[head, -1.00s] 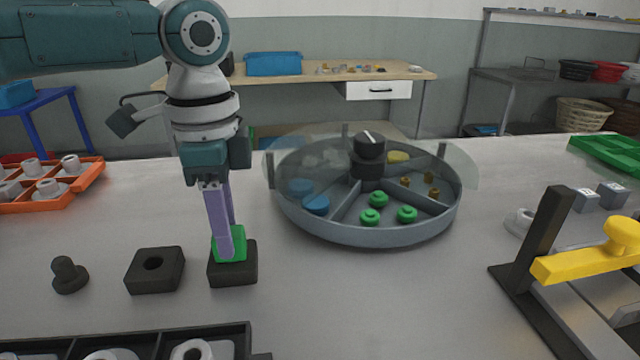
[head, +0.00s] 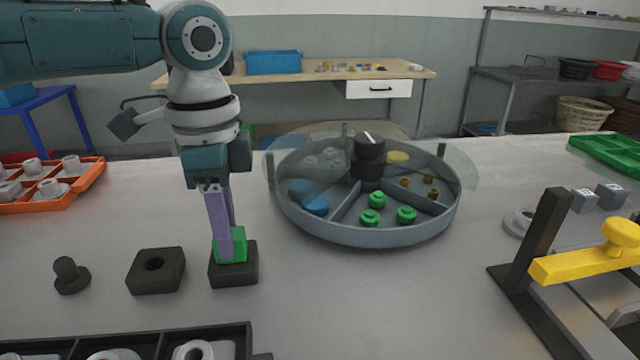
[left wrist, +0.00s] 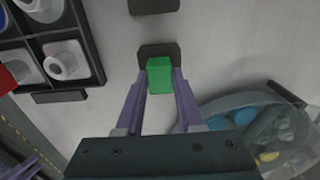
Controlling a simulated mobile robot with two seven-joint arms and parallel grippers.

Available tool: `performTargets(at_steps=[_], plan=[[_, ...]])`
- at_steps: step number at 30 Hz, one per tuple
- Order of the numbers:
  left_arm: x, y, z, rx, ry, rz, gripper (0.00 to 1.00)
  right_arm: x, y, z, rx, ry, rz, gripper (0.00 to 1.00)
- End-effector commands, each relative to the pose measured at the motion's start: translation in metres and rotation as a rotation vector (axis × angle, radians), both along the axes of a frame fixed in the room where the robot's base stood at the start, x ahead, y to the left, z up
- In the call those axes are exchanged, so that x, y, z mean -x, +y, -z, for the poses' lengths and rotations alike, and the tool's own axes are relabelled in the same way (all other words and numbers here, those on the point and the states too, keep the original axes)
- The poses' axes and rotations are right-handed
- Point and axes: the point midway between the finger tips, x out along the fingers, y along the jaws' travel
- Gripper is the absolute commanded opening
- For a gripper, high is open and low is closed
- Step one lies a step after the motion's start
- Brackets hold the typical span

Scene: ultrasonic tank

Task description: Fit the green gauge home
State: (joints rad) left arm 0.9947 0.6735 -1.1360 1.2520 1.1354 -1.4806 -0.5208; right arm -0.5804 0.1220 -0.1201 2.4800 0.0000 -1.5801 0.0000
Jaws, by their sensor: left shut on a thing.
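The green gauge (head: 237,246) is a small green block, upright at the black square block (head: 233,270) on the table. My left gripper (head: 228,250) has its purple fingers shut on the green gauge. In the left wrist view the green gauge (left wrist: 160,75) sits between the fingertips, over the black block (left wrist: 159,50). The gauge's lower end is hidden, so I cannot tell how deep it sits in the block.
Another black block with a round hole (head: 156,270) and a black knobbed peg (head: 70,275) stand to the left. A round divided tray (head: 370,232) with a clear cover is close on the right. A black compartment tray (head: 140,341) lies in front. A yellow-handled fixture (head: 585,262) stands far right.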

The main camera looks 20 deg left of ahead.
Motion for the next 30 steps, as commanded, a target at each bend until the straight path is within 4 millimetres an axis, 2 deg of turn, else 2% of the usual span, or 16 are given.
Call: performTargets(at_steps=[30], plan=[[-0.0001,-0.0001,0.0004,0.000,0.000,0.000,0.00,-0.0002,0.0002,-0.0053,0.000,-0.001,0.001,0.50]])
